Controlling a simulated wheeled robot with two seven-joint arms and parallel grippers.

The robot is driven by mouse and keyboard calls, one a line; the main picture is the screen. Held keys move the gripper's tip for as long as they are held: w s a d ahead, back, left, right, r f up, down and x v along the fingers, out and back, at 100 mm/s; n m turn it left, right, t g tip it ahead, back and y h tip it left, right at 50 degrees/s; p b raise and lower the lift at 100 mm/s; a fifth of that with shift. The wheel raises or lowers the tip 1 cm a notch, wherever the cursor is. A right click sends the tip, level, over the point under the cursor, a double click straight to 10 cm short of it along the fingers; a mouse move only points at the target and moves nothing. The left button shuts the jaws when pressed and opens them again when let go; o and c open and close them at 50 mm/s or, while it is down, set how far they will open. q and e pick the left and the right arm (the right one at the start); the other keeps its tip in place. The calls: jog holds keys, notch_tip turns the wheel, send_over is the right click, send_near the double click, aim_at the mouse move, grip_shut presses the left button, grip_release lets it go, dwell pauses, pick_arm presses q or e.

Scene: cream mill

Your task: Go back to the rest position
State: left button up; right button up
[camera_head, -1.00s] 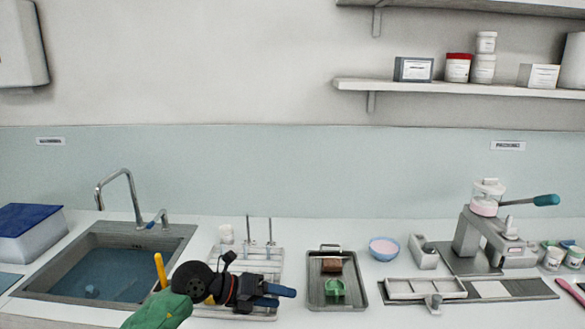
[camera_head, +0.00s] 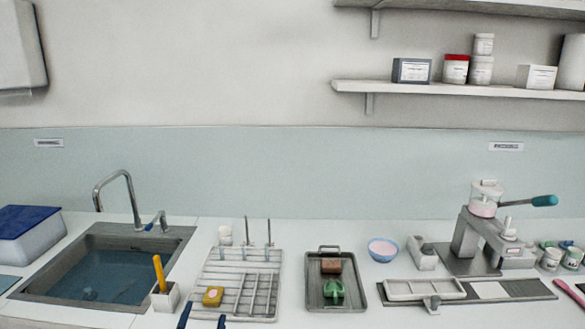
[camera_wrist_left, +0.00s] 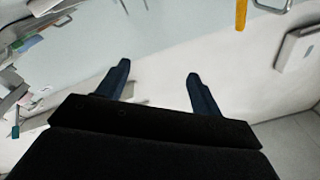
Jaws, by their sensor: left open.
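My left gripper (camera_head: 203,319) shows only its two dark blue fingertips at the bottom edge of the head view, in front of the wire rack (camera_head: 237,262). In the left wrist view the gripper (camera_wrist_left: 158,72) is open, its fingers spread with nothing between them. The rest of my left arm is out of the head view. My right gripper is in neither view.
A sink (camera_head: 50,285) with a tap lies at left, beside a white holder with a yellow handle (camera_head: 159,272). A dark tray (camera_head: 315,298), a blue bowl (camera_head: 383,250) and a lever press (camera_head: 484,236) stand rightward.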

pick_arm(q)
jog(key=s+a+f+n+g+y, duration=0.1)
jog(key=s+a+f+n+g, duration=0.1)
jog(key=s+f+g, duration=0.35)
jog(key=s+a+f+n+g+y, duration=0.1)
jog(key=s+a+f+n+g, duration=0.15)
jog(key=s+f, duration=0.6)
jog(key=s+d+f+g+h, duration=0.2)
jog(key=s+d+f+g, duration=0.1)
jog(key=s+f+g, duration=0.65)
jog(key=s+d+f, duration=0.1)
jog(key=s+f, duration=0.1)
jog(key=f, duration=0.9)
jog(key=s+d+f, duration=0.1)
jog(key=s+f, duration=0.1)
jog(key=f, duration=1)
jog(key=s+d+f, duration=0.2)
jog(key=f, duration=1)
jog(key=shift+s+f+g+h, duration=0.25)
jog(key=shift+s+g+h, duration=0.05)
jog(key=shift+s+g, duration=0.05)
jog(key=shift+d, duration=0.15)
